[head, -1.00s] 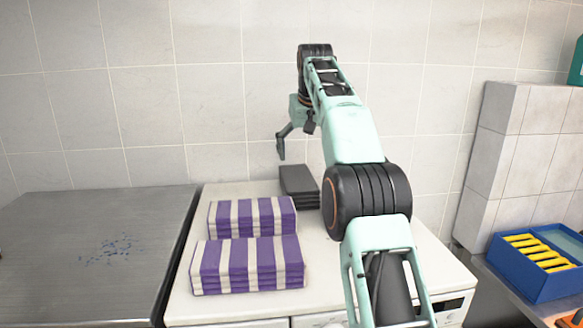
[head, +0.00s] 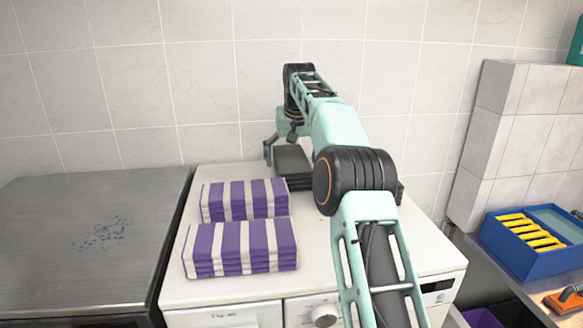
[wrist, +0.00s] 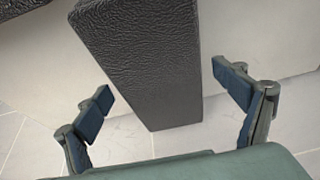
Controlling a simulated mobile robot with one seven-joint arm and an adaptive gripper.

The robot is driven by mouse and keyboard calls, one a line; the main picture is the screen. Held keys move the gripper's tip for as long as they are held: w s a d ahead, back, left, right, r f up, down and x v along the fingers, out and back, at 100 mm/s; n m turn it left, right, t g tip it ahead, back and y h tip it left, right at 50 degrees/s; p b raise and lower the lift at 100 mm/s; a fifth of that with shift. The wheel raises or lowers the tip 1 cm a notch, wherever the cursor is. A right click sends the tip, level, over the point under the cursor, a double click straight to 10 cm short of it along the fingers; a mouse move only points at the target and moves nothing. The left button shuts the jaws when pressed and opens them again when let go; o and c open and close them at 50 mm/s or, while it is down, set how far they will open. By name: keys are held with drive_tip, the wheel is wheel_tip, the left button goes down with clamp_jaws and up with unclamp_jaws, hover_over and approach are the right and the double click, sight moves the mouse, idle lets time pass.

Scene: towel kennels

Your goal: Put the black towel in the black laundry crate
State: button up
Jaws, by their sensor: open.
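The black towel (head: 293,163) lies folded at the back of the white machine top, partly hidden by my arm. In the wrist view the dark textured towel (wrist: 140,60) runs between the fingers of my gripper (wrist: 165,97). The gripper is open, one finger on each side of the towel, with a visible gap on both sides. In the head view my gripper (head: 272,148) is low at the towel, and its far finger is hidden. I cannot make out the black laundry crate in these views.
Two purple-and-white striped towel stacks (head: 245,199) (head: 240,247) lie in front of the black towel on the white machine (head: 185,287). A metal table (head: 90,235) stands left. A blue box with yellow items (head: 530,265) sits right. A tiled wall (head: 210,90) closes the back.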

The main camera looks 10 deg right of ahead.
drive_tip(key=x, duration=0.2)
drive_tip(key=shift+w+f, duration=0.15)
drive_tip(key=shift+f, duration=0.15)
drive_tip(key=shift+r, duration=0.1)
drive_tip(key=c, duration=1.5)
drive_tip(key=shift+r, duration=0.15)
